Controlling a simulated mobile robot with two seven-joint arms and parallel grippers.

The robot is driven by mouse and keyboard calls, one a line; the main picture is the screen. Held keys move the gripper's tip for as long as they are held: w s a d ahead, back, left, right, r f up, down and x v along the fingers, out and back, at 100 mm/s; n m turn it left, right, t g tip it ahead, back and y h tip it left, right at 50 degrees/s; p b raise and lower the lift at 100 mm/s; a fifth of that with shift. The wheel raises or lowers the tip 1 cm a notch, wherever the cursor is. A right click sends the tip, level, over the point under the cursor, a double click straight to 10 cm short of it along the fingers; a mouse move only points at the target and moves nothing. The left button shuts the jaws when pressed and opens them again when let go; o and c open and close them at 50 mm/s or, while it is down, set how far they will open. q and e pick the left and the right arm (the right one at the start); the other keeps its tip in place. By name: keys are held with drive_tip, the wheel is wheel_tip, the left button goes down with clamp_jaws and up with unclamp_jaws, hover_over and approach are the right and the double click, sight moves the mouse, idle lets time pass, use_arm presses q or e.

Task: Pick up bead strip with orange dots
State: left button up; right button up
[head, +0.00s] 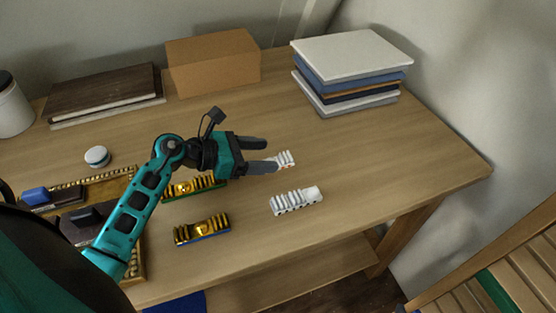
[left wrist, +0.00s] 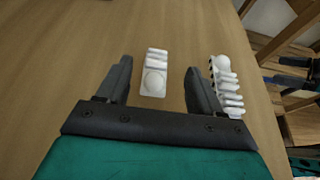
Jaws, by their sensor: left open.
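Two white bead strips lie on the table. The far strip (head: 285,159) is at the fingertips of my left gripper (head: 268,155), partly hidden by a finger. In the left wrist view this strip (left wrist: 153,74) lies between the two spread fingers of my left gripper (left wrist: 158,66), with a gap on each side. My left gripper is open and empty. The near strip (head: 297,201) lies closer to the front edge and has small dark dots on its side. It also shows outside the right finger in the left wrist view (left wrist: 229,88). Orange dots are too small to make out surely.
Two gold bead strips (head: 202,230) (head: 208,183) lie left of the white ones. A beaded tray (head: 138,262) with dark items is at the left. A book stack (head: 350,58), a cardboard box (head: 213,62) and a dark book (head: 104,92) stand behind. The right tabletop is clear.

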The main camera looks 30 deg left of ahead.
sight(287, 154)
use_arm(q)
drive_tip(key=b+x, duration=0.1)
drive_tip(key=x, duration=0.5)
drive_tip(key=shift+w+f+b, duration=0.15)
drive_tip(key=shift+w+b, duration=0.1)
drive_tip(key=shift+b, duration=0.15)
drive_tip(key=shift+c, duration=0.2)
drive_tip(key=c, duration=1)
